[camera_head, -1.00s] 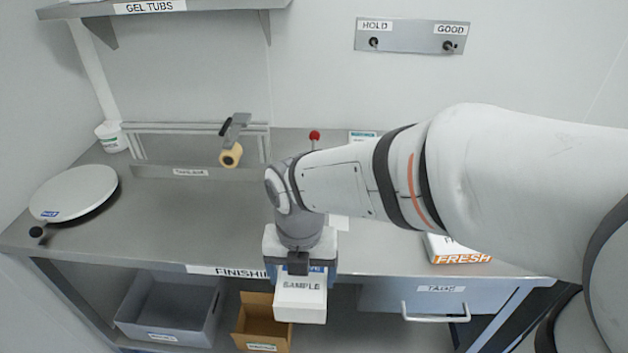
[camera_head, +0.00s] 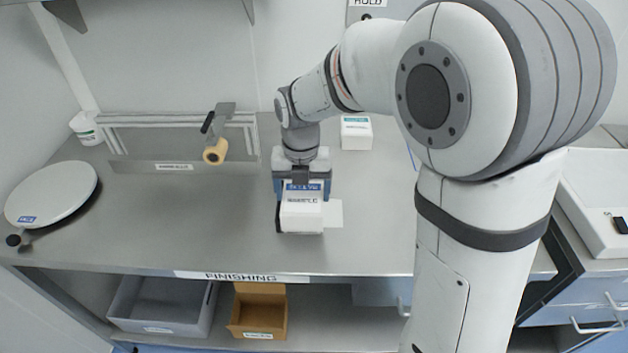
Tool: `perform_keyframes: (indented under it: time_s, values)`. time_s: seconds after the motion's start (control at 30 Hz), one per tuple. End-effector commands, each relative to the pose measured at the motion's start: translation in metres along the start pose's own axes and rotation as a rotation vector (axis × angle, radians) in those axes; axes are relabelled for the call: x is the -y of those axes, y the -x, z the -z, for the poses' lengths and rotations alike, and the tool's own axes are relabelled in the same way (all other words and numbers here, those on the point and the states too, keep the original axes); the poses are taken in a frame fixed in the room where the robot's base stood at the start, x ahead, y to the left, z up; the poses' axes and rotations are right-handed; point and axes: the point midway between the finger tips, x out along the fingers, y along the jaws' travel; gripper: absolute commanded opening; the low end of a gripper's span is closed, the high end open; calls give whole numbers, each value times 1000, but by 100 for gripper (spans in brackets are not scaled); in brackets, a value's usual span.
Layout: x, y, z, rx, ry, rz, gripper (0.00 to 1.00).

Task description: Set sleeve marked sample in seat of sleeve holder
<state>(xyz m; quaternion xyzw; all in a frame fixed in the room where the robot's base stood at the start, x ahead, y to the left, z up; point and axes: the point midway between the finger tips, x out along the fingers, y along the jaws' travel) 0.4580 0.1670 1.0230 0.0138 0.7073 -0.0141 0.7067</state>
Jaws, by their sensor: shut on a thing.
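My gripper (camera_head: 302,188) is shut on a white sleeve (camera_head: 301,215) with a blue band and a black marking that appears to read SAMPLE. It holds the sleeve over the middle of the steel bench, with the marked face toward the camera. A narrow dark edge shows along the sleeve's left side; I cannot tell whether it is part of a holder or a shadow. I cannot make out the sleeve holder or its seat clearly, and I cannot tell whether the sleeve touches anything below.
A white card (camera_head: 333,213) lies right of the sleeve. A white box (camera_head: 356,133) stands behind. A tape roll (camera_head: 215,152) hangs on a rail frame at the back left. A round white plate (camera_head: 52,192) is at far left. The bench (camera_head: 180,215) is clear left of my gripper.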

Motion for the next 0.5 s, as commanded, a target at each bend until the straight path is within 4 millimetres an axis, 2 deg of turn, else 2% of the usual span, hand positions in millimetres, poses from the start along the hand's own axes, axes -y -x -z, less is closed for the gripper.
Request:
perform_keyframes:
  time_s: [0.1,0.33,0.5]
  values:
    - [-1,1,-20,0,3,0,56]
    - [-2,0,-40,-1,4,0,56]
    - [-2,-27,-38,-4,5,2,56]
